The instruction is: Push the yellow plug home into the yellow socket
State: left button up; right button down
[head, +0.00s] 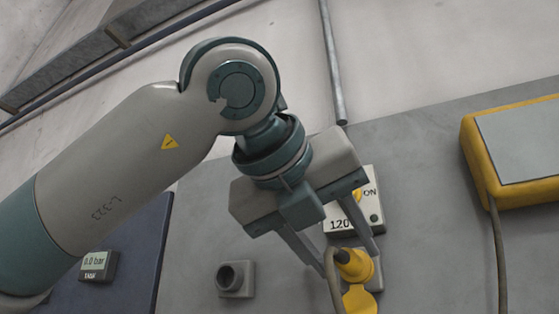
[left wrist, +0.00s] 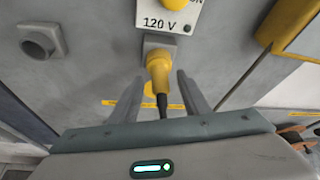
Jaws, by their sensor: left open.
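The yellow plug (head: 353,265) is at the yellow socket on the grey wall panel, its dark cable trailing from its rear. In the left wrist view the plug (left wrist: 158,72) points at the socket's grey housing (left wrist: 160,42) and looks in line with it. I cannot tell how far in it sits. A yellow flap (head: 359,299) hangs below the socket in the head view. My left gripper (head: 350,264) is open, its fingers on either side of the plug and cable, with gaps visible in the left wrist view (left wrist: 160,77). My right gripper is not in view.
A "120 V" switch plate (head: 342,222) is just above the socket, close to my left gripper. A grey round port (head: 235,278) is to the left. A yellow-framed box (head: 515,150) with a hanging cable is at right. A gauge (head: 97,265) reads 0.0 bar.

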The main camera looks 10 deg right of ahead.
pick_arm(q)
jog(key=b+v, duration=0.2)
jog(key=v, duration=1.3)
jog(key=shift+s+a+b, duration=0.15)
jog(key=shift+s+b, duration=0.1)
jog(key=shift+b, duration=0.15)
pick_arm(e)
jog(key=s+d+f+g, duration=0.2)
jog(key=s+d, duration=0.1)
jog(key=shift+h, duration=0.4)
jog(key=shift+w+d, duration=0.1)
